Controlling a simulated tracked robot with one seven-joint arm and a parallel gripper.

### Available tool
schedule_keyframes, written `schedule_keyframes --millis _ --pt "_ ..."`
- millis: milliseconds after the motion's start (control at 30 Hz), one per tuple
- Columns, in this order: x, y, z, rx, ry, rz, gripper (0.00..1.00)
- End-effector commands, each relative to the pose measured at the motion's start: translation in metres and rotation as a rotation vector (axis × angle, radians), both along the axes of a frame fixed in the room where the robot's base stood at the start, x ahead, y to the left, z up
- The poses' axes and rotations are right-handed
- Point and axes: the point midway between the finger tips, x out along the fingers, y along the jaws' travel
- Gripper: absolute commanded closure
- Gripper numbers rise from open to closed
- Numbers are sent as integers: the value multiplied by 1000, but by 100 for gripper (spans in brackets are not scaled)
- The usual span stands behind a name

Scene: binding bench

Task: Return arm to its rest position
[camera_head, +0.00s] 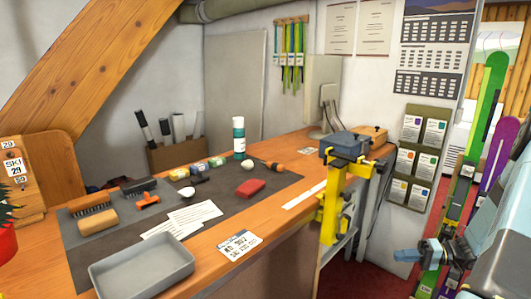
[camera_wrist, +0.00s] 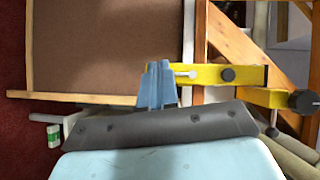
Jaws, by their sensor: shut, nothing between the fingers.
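My gripper (camera_head: 400,255) is at the lower right of the head view, pointing left, apart from the bench and lower than its top. Its blue fingers are together with nothing between them. In the wrist view the shut fingers (camera_wrist: 157,68) show in the middle, in front of the bench's brown side panel (camera_wrist: 105,45) and near a yellow clamp (camera_wrist: 225,74). Part of my arm fills the right edge of the head view.
The yellow vise (camera_head: 332,205) stands at the bench's right end, left of my gripper. Skis (camera_head: 487,110) lean at the right. Red floor lies between bench and arm.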

Motion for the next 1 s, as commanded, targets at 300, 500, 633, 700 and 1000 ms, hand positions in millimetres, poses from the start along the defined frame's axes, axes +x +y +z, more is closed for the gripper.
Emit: schedule_keyframes --millis 300,500,633,700,1000 --pt "-1 18 29 -100 53 72 100" --pt "-4 38 57 -208 100 137 100" --pt "-10 56 82 -313 139 184 100" --pt "-13 66 95 -370 157 206 100" --pt "-34 105 147 -623 210 255 100"
